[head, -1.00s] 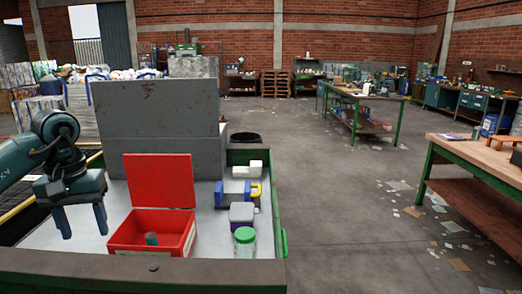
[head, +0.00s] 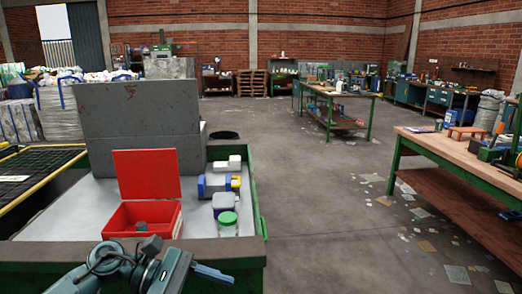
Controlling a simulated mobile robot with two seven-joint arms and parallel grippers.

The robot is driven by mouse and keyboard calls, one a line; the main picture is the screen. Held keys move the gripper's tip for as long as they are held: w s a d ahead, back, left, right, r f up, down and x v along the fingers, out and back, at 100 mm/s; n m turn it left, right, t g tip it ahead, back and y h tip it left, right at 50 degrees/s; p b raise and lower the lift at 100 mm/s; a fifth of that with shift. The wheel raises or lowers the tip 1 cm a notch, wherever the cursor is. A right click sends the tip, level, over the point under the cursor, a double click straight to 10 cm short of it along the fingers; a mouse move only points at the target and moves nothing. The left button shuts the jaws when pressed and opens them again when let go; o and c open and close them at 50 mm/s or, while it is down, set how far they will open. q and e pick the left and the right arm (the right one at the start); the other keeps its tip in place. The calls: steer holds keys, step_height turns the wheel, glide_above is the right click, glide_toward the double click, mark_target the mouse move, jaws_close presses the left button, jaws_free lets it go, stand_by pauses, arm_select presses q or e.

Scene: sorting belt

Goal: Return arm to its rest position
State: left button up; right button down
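My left gripper (head: 225,277) is at the bottom edge of the head view, with its arm folded low in front of the sorting table. Its blue fingers point right and are seen nearly edge-on, so their gap does not show. Nothing is visible in them. My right gripper is not in view. A red box (head: 112,226) with its lid up stands on the table beyond the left gripper. A small dark teal piece (head: 141,226) lies inside it.
The sorting table has a dark green rim (head: 222,262). A green-lidded jar (head: 228,226), a grey-purple container (head: 223,203) and blue, yellow and white items stand at its right. A grey panel (head: 140,110) rises behind the box. Open floor lies right, before a workbench (head: 440,147).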

arm_select(q)
steer(key=d+r+n+t+h, duration=0.1)
steer(key=d+n+t+h, duration=0.35)
steer(key=n, duration=0.65)
steer(key=s+a+f+m+t+y, duration=0.1)
steer(key=a+f+m+t+y, duration=0.3)
steer(key=m, duration=0.8)
steer(key=s+a+f+m+t+y+p, duration=0.15)
steer(key=f+m+t+y, duration=0.35)
steer(key=m, duration=0.7)
steer(key=s+a+f+m+t+y, duration=0.25)
steer(key=f+m+y, duration=0.3)
steer(key=m, duration=0.55)
steer(key=s+a+f+n+g+y, duration=0.1)
steer(key=s+f+n+g, duration=0.3)
steer(key=s+f+n, duration=0.3)
step_height(320, 180, down, 2)
steer(key=shift+s+a+f+n, duration=0.1)
steer(key=shift+s+a+n, duration=0.2)
steer(key=shift+s, duration=0.15)
steer(key=shift+c, duration=0.2)
